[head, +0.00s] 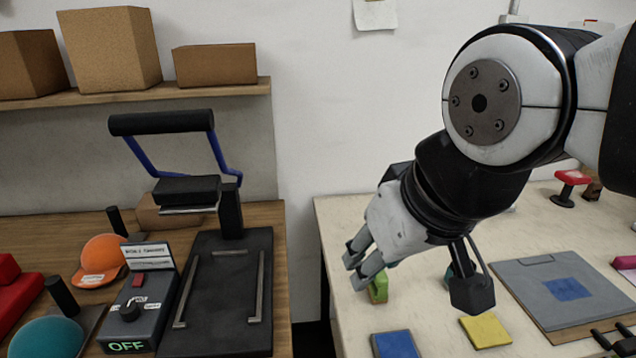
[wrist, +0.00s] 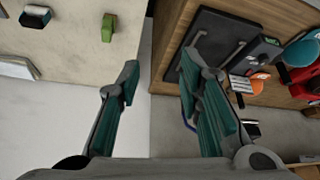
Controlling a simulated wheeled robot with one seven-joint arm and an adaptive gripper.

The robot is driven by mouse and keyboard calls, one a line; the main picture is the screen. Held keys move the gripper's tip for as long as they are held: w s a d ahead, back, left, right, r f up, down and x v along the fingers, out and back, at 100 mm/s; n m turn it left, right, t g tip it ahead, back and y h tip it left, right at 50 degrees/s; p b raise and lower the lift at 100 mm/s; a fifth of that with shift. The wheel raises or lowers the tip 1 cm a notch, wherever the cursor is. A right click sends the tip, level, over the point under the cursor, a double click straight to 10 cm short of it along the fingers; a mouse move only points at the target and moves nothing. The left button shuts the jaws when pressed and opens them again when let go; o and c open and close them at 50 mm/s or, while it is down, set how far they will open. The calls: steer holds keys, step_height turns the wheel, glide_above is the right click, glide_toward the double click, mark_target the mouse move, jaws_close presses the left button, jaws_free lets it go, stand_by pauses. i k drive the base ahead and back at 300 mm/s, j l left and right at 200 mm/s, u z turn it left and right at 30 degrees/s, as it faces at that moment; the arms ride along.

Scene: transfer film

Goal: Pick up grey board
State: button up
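A flat grey board (head: 527,281) with a blue square on it lies on the light table at the right of the head view. My gripper (head: 356,262) is to the left of the board and apart from it, above the left part of the light table. In the wrist view my gripper (wrist: 158,70) has its two teal-padded fingers spread wide with nothing between them.
A green block (head: 378,288), a blue pad (head: 396,345) and a yellow pad (head: 485,330) lie on the light table. A heat press (head: 222,330) with a control box (head: 140,310) stands on the wooden table at left. A gap separates the tables.

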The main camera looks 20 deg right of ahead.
mark_target(567, 299)
steer(key=k+j+z, duration=0.15)
steer(key=z, duration=1.4)
steer(key=j+z, duration=0.25)
steer(key=z, duration=0.2)
steer(key=i+z, duration=0.2)
steer(key=z, duration=0.6)
